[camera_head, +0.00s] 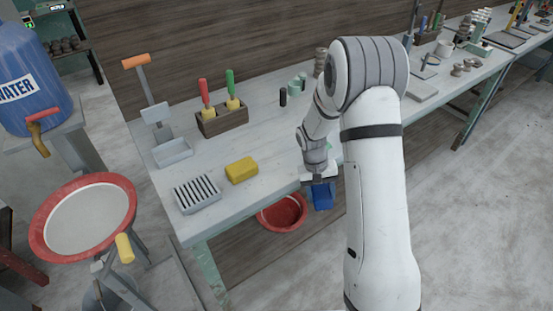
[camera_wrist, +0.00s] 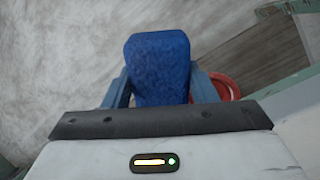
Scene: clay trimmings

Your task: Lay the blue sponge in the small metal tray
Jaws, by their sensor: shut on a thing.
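My gripper (camera_head: 319,180) is shut on the blue sponge (camera_head: 322,197) and holds it just off the front edge of the workbench. In the wrist view the blue sponge (camera_wrist: 159,62) sticks out from between the two fingers of my gripper (camera_wrist: 160,92).
A wooden tool holder (camera_head: 222,119) stands behind. A red basin (camera_head: 283,212) is below the bench edge.

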